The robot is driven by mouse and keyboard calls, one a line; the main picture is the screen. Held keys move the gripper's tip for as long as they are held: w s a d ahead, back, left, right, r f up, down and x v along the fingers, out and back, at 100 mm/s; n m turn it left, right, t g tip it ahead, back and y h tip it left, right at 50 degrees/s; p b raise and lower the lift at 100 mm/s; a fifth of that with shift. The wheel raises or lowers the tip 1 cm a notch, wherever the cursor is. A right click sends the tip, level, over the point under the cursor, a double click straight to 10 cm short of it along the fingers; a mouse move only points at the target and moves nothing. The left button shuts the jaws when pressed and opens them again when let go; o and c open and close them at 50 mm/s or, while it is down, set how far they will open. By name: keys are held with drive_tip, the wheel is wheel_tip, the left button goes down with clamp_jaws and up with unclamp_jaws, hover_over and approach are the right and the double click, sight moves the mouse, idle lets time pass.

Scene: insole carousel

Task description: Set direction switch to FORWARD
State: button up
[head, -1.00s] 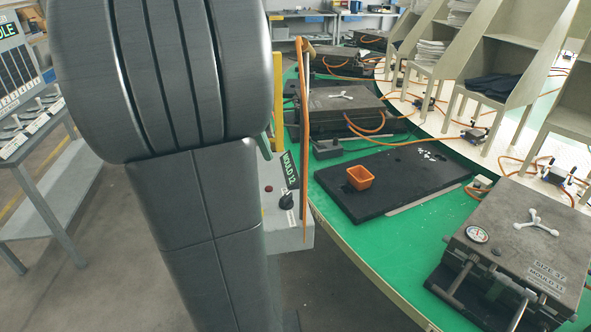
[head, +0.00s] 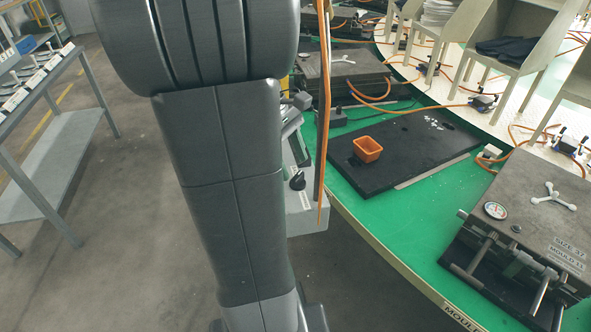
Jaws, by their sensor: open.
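The direction switch (head: 297,181) is a small black rotary knob on a grey control box (head: 307,213) at the turntable's left edge. Its markings are too small to read, so I cannot tell its setting. My large dark arm stands in front and hides the left part of the box. A small part of my gripper (head: 292,120) shows at the arm's right edge, above the knob and apart from it. It is open, with nothing seen in it; most of it is hidden.
A thin orange-brown upright (head: 323,120) stands just right of the knob. The green turntable (head: 398,222) carries a black plate with an orange cup (head: 367,149) and a grey mould (head: 535,225) with a gauge. A rack (head: 60,150) stands left; the floor between is clear.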

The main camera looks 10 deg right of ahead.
sight(298, 180)
drive_tip(key=shift+x, duration=1.5)
drive_tip(key=shift+c, duration=0.3)
drive_tip(key=c, duration=0.9)
